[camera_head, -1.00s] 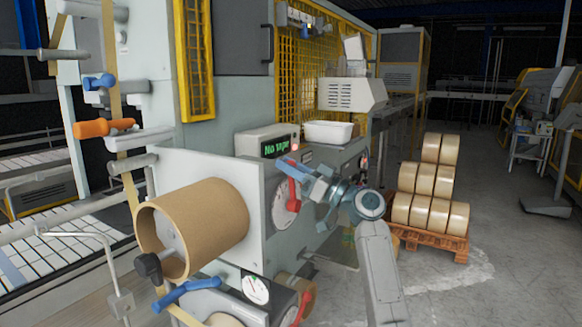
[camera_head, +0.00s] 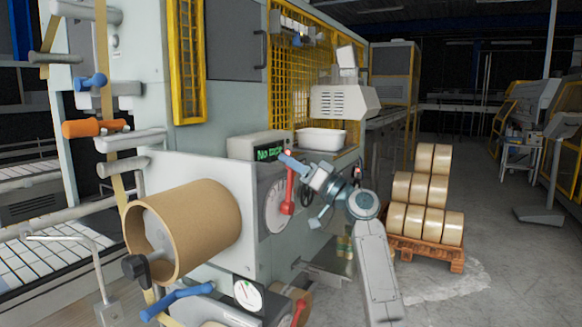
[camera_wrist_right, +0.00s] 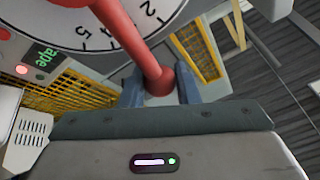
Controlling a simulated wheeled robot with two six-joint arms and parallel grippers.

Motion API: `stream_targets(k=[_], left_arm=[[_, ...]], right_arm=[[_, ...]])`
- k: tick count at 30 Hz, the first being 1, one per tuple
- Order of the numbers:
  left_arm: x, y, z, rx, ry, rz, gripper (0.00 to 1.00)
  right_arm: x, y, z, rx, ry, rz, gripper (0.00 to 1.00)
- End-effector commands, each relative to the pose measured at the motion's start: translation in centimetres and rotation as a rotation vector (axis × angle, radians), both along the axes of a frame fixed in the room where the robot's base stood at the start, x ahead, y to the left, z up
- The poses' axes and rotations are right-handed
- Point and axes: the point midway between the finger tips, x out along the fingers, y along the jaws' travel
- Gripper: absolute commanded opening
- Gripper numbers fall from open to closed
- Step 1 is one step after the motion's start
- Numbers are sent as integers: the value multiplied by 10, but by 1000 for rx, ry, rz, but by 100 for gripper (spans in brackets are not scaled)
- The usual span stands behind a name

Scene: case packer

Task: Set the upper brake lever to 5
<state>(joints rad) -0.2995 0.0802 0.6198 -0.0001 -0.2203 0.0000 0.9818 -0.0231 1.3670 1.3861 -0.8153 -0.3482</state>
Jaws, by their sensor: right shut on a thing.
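The upper brake lever (camera_head: 288,193) is red and stands in front of a white round dial (camera_head: 271,205) on the machine's side panel. My right gripper (camera_head: 291,162) is at the lever's upper end. In the right wrist view the lever's red rounded tip (camera_wrist_right: 160,82) sits between the two blue-grey fingers (camera_wrist_right: 158,90), which are shut on it. The dial (camera_wrist_right: 118,25) there shows the numerals 2 and 5, with the lever crossing its face. The lever's exact reading is not clear. My left gripper is not in view.
A big cardboard-coloured tape roll (camera_head: 190,228) sticks out left of the dial. Below are a small gauge (camera_head: 247,294), a lower red lever (camera_head: 299,312) and a blue handle (camera_head: 178,299). A white tub (camera_head: 321,139) stands behind; rolls lie on a pallet (camera_head: 430,251) at right.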

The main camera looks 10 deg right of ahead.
Motion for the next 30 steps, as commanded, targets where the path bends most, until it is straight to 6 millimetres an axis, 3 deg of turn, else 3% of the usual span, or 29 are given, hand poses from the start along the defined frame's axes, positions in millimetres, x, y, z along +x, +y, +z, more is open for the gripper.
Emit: stream_targets(k=[2,3,6,17,30], left_arm=[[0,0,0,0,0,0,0],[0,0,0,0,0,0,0],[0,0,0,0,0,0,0],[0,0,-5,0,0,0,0],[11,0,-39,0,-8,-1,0]], right_arm=[[0,0,-1,-2,0,-1,0],[0,0,-1,-2,0,-1,34],[0,0,0,-2,-1,0,49],[-4,-6,-5,-3,-1,-2,49],[-50,-64,-40,-5,-2,-3,49]])
